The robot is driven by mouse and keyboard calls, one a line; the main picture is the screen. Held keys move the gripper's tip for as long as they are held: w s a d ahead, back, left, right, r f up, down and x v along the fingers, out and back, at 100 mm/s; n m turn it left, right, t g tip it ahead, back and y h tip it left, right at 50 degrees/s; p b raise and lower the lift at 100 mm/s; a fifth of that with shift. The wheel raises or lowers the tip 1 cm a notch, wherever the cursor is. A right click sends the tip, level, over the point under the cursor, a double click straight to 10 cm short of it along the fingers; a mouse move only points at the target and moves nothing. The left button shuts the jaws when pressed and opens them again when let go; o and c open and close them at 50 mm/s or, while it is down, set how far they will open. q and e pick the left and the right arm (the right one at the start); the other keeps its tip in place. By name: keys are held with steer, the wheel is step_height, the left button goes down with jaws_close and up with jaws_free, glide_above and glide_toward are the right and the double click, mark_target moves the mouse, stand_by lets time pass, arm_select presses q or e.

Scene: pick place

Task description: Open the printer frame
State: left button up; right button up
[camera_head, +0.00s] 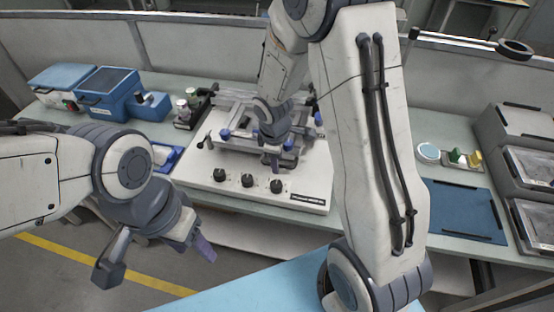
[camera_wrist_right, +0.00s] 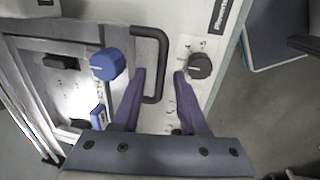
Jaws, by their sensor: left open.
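The printer (camera_head: 205,172) is a white box with a metal frame (camera_head: 238,143) on top, blue knobs and black dials along its front. In the right wrist view, the frame (camera_wrist_right: 88,28) has a black U-shaped handle (camera_wrist_right: 163,60) beside a blue knob (camera_wrist_right: 107,64) and a black dial (camera_wrist_right: 199,66). My right gripper (camera_wrist_right: 160,73) is open, its purple fingers on either side of the handle's long bar in the picture; I cannot tell if they touch it. It also shows over the printer's front in the head view (camera_head: 277,165). My left gripper (camera_head: 155,265) is open and empty in front of the table.
Blue boxes (camera_head: 108,92) stand at the table's left. A blue mat (camera_head: 462,208) and small coloured items (camera_head: 460,158) lie to the right, beside stacked grey cases (camera_head: 530,165). My right arm hides part of the table. Floor shows at the lower left.

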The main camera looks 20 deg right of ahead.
jaws_close()
stand_by(1.2)
